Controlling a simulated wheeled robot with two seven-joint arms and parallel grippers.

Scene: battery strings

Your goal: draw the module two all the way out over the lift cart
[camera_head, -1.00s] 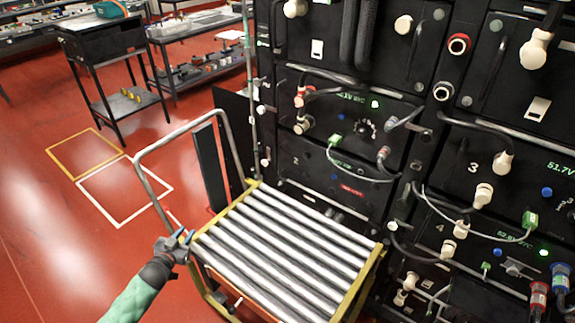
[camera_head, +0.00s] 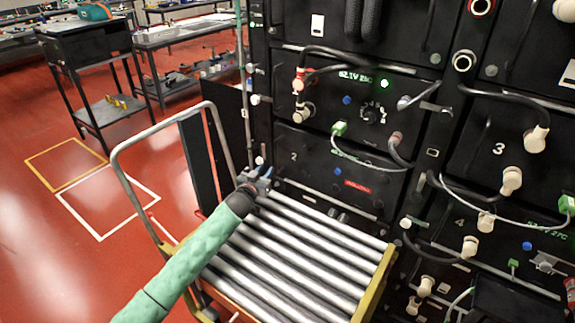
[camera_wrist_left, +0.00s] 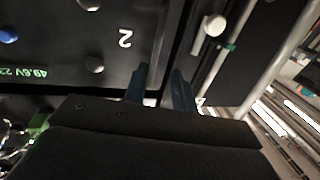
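Module two (camera_head: 312,172), a black front panel marked 2, sits in the rack just above the far edge of the lift cart. Its face also shows upside down in the left wrist view (camera_wrist_left: 125,62). It looks flush with the rack. The lift cart (camera_head: 290,256) has a bed of silver rollers in a yellow frame, against the rack front. My left gripper (camera_head: 262,177) is at the lower left corner of module two, above the rollers. In the left wrist view its two blue fingers (camera_wrist_left: 160,90) are apart, close to the panel near the 2. Contact is unclear. My right gripper is out of view.
A cable with a green plug (camera_head: 339,128) hangs across the upper part of module two. More modules with cables and plugs fill the rack at right. The cart's grey handle (camera_head: 160,130) rises at left.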

